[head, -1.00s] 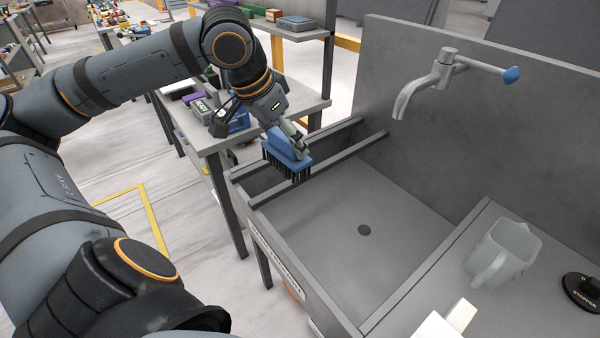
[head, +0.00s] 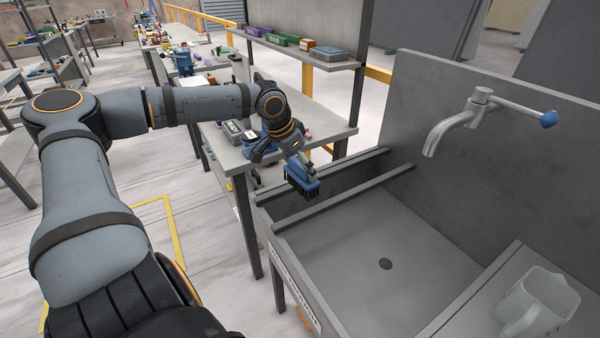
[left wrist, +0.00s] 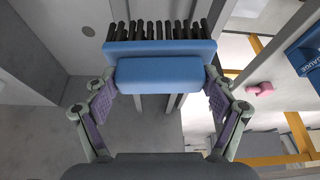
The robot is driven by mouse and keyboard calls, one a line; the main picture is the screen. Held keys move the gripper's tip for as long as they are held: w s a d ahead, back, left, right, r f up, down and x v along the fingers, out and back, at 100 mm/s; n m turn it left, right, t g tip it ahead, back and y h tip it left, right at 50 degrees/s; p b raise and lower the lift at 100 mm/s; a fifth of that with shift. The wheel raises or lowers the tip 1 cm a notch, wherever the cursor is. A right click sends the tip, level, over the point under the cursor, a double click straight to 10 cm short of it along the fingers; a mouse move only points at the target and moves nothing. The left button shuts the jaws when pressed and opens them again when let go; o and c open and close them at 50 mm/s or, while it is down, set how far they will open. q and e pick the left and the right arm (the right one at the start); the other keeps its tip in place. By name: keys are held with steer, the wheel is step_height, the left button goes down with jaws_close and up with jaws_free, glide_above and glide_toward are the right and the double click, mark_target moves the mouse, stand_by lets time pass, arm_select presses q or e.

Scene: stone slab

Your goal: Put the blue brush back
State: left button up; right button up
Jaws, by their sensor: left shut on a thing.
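The blue brush (head: 300,181) has a blue block and dark bristles that point down in the head view. My left gripper (head: 306,168) is shut on it and holds it near the left end of the sink, by the two rails. The left wrist view also shows the brush (left wrist: 160,72) between the two fingers of my left gripper (left wrist: 160,88), with its dark bristles at the far side. The grey sink (head: 350,255) lies below and to the right of the brush. My right gripper is not in view.
Two grey rails (head: 345,195) cross the sink's left end. A workbench (head: 225,155) with several small items stands behind the brush. A metal tap (head: 455,120) reaches over the sink from the back panel. A translucent jug (head: 540,303) stands on the right counter.

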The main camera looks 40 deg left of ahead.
mark_target(300, 175)
arm_select(q)
steer(key=shift+w+a+f+p, duration=0.1)
steer(key=shift+a+f+p, duration=0.1)
steer(key=shift+f, duration=0.55)
steer(key=shift+w+a+f+p, duration=0.1)
steer(key=shift+a+f+p, duration=0.1)
steer(key=shift+f, duration=0.55)
steer(key=shift+w+f, duration=0.1)
steer(key=shift+f, duration=0.15)
steer(key=shift+f, duration=0.1)
steer(key=shift+f+b, duration=0.3)
steer(key=shift+b, duration=0.05)
steer(key=o, duration=1.1)
steer(key=shift+c, duration=0.2)
steer(key=shift+r, duration=0.1)
